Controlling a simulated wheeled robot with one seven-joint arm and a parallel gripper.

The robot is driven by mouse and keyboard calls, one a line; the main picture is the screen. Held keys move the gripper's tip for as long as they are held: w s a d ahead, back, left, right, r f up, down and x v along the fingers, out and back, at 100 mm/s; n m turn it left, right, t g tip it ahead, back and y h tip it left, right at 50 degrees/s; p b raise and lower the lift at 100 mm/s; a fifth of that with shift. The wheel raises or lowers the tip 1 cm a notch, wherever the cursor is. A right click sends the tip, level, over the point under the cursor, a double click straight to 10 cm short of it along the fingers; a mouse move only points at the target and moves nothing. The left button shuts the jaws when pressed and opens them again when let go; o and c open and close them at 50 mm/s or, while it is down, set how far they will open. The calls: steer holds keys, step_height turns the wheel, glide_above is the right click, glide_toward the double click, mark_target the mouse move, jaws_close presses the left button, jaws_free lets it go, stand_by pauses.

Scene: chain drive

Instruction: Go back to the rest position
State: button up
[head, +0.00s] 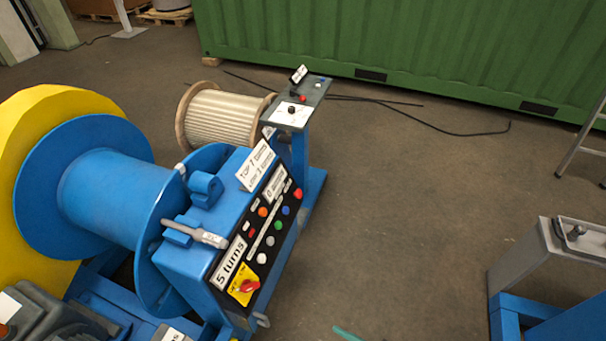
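My gripper and arm do not show in the head view, so the gripper's state is hidden. A blue winding machine fills the left, with an empty-looking blue drum (115,195) and a large yellow disc or guard (40,110) behind it. Its control box (215,220) carries a black panel of coloured buttons, a red rotary switch (250,286) on a yellow plate, and a sign reading "5 turns" (229,262). A grey metal rod (203,236) lies at a blue holder on the box's left side.
A blue pedestal with a grey control plate (315,90) stands behind the box, beside a wooden reel (220,118). A green container (420,45) closes the back. A grey-topped blue stand (550,250) is at right. Black cables (450,132) cross the floor; the middle floor (400,220) is clear.

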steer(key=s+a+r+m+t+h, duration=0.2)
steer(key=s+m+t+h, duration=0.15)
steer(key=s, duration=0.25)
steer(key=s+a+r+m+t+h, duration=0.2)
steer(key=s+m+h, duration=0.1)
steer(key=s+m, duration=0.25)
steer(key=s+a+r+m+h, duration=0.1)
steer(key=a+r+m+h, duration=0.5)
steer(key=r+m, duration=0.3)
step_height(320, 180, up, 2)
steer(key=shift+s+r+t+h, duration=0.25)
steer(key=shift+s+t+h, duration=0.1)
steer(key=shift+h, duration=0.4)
